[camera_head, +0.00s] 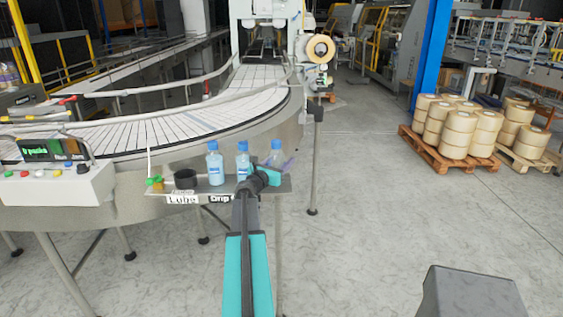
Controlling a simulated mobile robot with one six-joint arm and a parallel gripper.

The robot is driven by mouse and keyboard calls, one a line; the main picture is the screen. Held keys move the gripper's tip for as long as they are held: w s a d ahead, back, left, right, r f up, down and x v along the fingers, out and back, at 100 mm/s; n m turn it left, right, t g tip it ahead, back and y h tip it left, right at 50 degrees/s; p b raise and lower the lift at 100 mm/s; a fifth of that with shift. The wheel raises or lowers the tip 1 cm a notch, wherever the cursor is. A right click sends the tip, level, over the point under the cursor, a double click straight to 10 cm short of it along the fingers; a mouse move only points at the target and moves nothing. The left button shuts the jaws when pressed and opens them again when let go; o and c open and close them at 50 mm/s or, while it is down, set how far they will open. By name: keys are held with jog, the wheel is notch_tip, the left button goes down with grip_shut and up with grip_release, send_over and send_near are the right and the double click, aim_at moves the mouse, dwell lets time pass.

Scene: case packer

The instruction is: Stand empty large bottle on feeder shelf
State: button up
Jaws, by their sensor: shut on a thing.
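A narrow metal shelf (134,203) juts from the front of the curved conveyor. Two upright bottles with blue caps and pale blue bodies stand on it, a left bottle (214,166) and a middle bottle (242,157). A third bottle (277,147), also blue-capped and upright, is at the right end; its body looks clearer. My gripper (284,163) is at this right bottle and shut on it. The arm and gripper hide its lower part, so I cannot tell whether its base touches the shelf.
A black cup (186,180) and a small green-topped item (155,183) are at the shelf's left, above labels. A control box (60,187) stands left of them. The conveyor (200,118) curves behind. Open floor lies right, with pallets of rolls (460,135) further back.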

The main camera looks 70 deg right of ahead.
jog(key=o, duration=1.2)
jog(key=shift+a, duration=0.15)
jog(key=w+a+b, duration=0.2)
jog(key=a+b, duration=0.1)
jog(key=a, duration=1)
jog(key=shift+w+a+b, duration=0.15)
jog(key=shift+w+b, duration=0.05)
jog(key=shift+b, duration=0.1)
